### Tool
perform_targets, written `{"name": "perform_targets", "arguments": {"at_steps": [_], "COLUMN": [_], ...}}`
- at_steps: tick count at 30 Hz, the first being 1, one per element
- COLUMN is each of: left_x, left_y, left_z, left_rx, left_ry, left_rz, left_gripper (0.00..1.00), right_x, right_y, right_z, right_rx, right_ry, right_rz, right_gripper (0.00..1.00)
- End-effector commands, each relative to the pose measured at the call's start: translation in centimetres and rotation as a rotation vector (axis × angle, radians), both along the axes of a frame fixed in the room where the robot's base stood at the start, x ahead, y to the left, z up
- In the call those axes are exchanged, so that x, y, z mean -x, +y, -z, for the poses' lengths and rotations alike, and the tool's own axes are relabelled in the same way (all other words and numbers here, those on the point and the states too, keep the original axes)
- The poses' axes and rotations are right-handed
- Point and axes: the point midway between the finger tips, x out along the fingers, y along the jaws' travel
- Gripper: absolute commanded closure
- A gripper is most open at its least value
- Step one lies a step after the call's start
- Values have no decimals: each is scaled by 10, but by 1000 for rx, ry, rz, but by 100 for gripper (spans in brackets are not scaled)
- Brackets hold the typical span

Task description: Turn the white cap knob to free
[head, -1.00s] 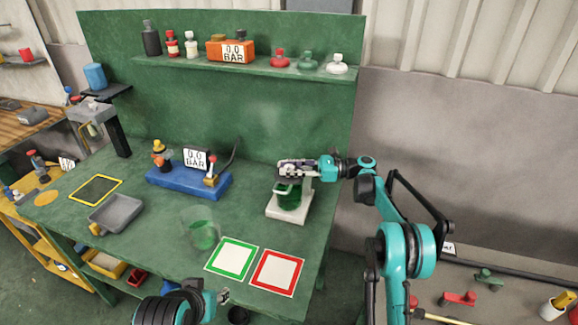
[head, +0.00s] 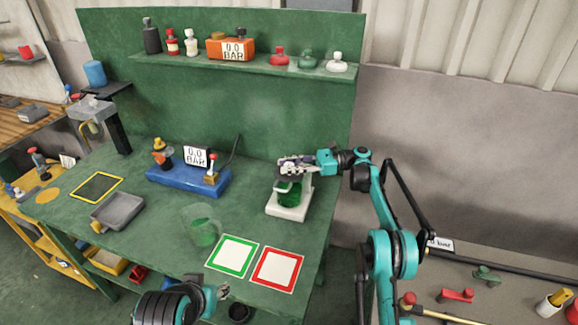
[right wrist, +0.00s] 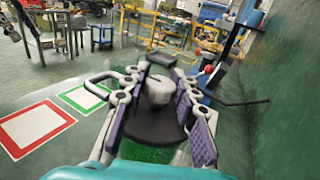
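A green jar (head: 289,191) stands upright on a white stand (head: 289,209) at the right of the green bench. In the right wrist view its dark round lid (right wrist: 155,126) carries a pale white-grey knob (right wrist: 159,90). My right gripper (head: 293,164) is over the jar top, and its fingers hide the knob in the head view. In the right wrist view the right gripper (right wrist: 161,78) has one finger on each side of the knob, with narrow gaps showing, so it looks open. My left gripper (head: 221,292) is low at the bench's front edge, too small to judge.
A clear green-tinted beaker (head: 204,231), a green-framed square (head: 232,256) and a red-framed square (head: 277,269) are in front of the stand. A blue gauge block (head: 187,180) stands to the left. The shelf (head: 265,68) above holds red, green and white-topped items.

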Motion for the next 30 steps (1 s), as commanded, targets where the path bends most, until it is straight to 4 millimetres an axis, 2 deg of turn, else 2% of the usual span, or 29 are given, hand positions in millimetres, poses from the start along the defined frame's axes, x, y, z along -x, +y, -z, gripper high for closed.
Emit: {"name": "perform_targets", "arguments": {"at_steps": [1,2,13,17,24,30], "left_x": [0,0,0,0,0,0], "left_y": [0,0,0,0,0,0], "left_z": [0,0,0,0,0,0], "left_rx": [0,0,0,0,0,0], "left_ry": [0,0,0,0,0,0], "left_rz": [0,0,0,0,0,0], "left_gripper": [60,60,60,60,60,60], "right_x": [0,0,0,0,0,0], "right_y": [1,1,0,0,1,1], "right_z": [0,0,-6,-26,-73,-96], "right_rx": [0,0,0,0,0,0], "right_ry": [0,0,0,0,0,0], "right_rz": [-1,-1,1,0,0,0], "right_gripper": [55,51,51,51,51,51]}}
